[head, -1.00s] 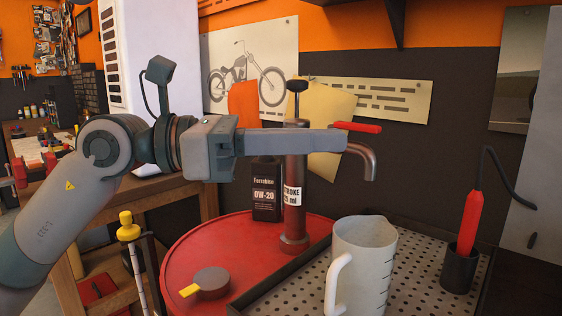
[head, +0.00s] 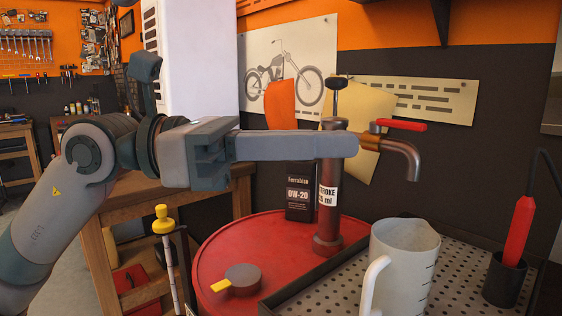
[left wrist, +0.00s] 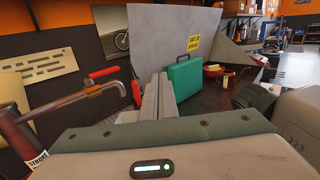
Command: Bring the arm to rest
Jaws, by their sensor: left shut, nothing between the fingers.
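My left arm comes in from the left of the head view, held out level. Its gripper (head: 350,145) is shut and empty, with the fingers pointing right. The fingertips pass in front of the copper-coloured pump (head: 328,208) on the red drum; I cannot tell whether they touch it. In the left wrist view the closed fingers (left wrist: 158,98) point away from the camera, with the pump spout (left wrist: 75,100) to their left. My right gripper is in neither view.
The red drum lid (head: 215,250) holds a dark oil bottle (head: 299,198) and a cap (head: 243,278). A jug (head: 405,262) stands on the perforated tray (head: 455,262) near a red-handled tool (head: 518,230). A wooden bench (head: 97,240) is behind my arm.

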